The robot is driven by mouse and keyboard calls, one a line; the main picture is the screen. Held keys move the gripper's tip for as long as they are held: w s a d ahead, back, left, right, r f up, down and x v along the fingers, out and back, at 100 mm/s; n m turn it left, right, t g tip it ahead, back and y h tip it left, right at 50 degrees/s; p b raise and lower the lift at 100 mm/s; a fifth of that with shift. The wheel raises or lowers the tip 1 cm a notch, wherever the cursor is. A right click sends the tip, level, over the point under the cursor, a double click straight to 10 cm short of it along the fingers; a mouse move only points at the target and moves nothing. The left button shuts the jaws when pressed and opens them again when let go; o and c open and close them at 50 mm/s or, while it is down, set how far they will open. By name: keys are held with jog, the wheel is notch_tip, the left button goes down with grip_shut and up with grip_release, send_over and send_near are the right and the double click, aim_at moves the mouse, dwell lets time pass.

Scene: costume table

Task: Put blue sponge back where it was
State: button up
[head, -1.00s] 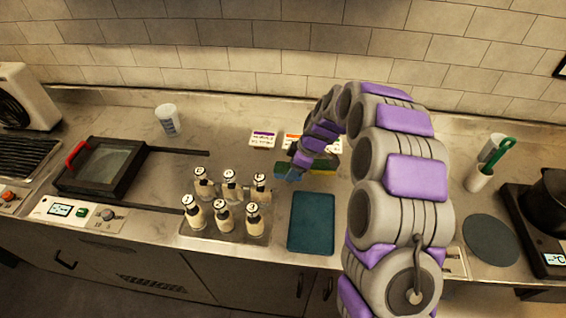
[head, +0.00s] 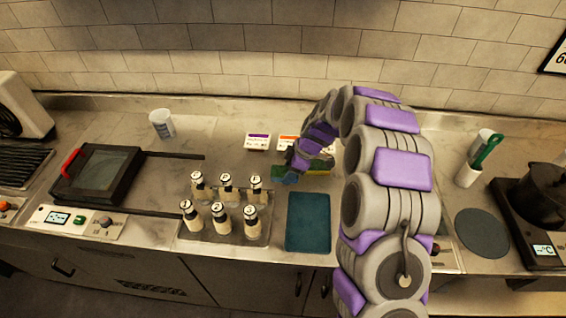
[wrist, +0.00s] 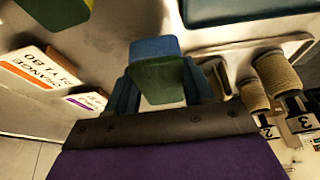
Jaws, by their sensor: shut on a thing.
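The blue sponge (wrist: 154,48) has a green pad side and sits between the fingers of my gripper (wrist: 162,88) in the wrist view. My gripper is shut on it. In the head view my gripper (head: 290,174) is over the counter, behind the teal mat (head: 308,222), and a bit of blue shows at its tip. A yellow and green sponge (head: 319,168) lies just right of my gripper, partly behind my arm. Its corner also shows at the top left of the wrist view (wrist: 58,12). I cannot tell whether the blue sponge touches the counter.
A rack of several labelled bottles (head: 226,205) stands left of the mat. Small label cards (head: 258,142) lie behind my gripper. A white cup (head: 162,123) and a dark glass-topped device (head: 97,175) are at left. A pot (head: 545,195) is at far right.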

jog(key=w, duration=0.2)
jog(key=w+a, duration=0.1)
jog(key=w, duration=0.2)
jog(key=w+a, duration=0.1)
jog(key=w, duration=0.1)
jog(key=shift+w+a+f+b, duration=0.15)
jog(key=shift+w+f+b, duration=0.15)
jog(key=shift+f, duration=0.1)
jog(key=shift+f+b, duration=0.4)
jog(key=shift+f, duration=1.4)
jog(key=shift+r, duration=0.1)
jog(key=o, duration=0.9)
jog(key=shift+o, duration=0.2)
